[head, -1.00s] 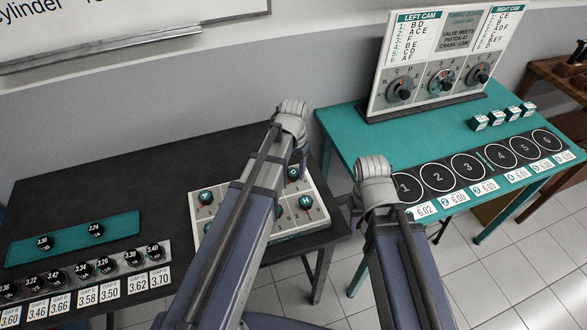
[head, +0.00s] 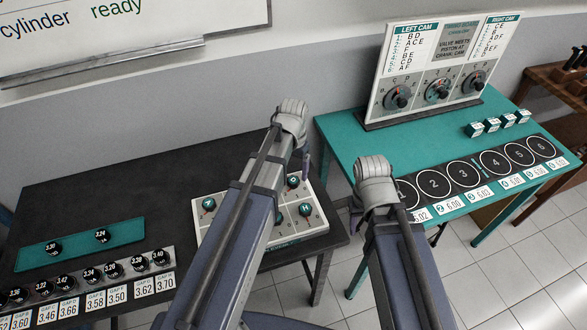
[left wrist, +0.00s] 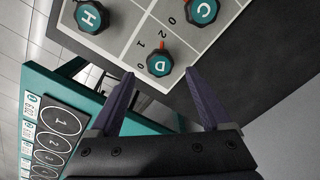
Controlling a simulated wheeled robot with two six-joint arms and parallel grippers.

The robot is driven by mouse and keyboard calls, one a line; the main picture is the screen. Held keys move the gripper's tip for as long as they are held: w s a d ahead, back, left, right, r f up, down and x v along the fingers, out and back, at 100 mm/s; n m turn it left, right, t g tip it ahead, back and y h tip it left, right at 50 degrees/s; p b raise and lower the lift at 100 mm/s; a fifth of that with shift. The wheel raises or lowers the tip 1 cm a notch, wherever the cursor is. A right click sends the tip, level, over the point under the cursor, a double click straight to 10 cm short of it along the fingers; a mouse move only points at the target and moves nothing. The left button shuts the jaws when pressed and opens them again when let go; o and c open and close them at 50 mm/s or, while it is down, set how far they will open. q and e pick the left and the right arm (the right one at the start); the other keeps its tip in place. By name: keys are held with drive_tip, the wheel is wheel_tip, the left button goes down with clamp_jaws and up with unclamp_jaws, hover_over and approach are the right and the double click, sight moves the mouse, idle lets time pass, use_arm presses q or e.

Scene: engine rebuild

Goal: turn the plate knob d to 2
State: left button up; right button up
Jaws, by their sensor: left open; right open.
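The plate (head: 318,218) is light grey and carries several teal knobs with red pointers. Knob D (left wrist: 160,62) lies ahead of my left gripper (left wrist: 158,82), roughly between its two spread, empty fingers in the left wrist view. Its red pointer points up in that view; digits 0 and 1 are printed to its left. A knob at the plate's back right, likely D, shows in the head view (head: 293,181). Knob C (left wrist: 202,10) and knob H (left wrist: 89,15) are beside it. My right gripper (head: 356,215) is largely hidden behind its arm, right of the plate.
The plate sits on a dark table (head: 120,190) with weights and gap labels at left. A teal table (head: 370,150) at right holds a timing board (head: 440,65), small boxes and a strip of numbered circles (head: 432,183). A floor gap separates the tables.

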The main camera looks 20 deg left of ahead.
sight(293, 180)
use_arm(q)
wheel_tip(293, 180, up, 4)
drive_tip(key=p, duration=0.2)
drive_tip(key=shift+p, duration=0.4)
drive_tip(key=shift+f, duration=0.1)
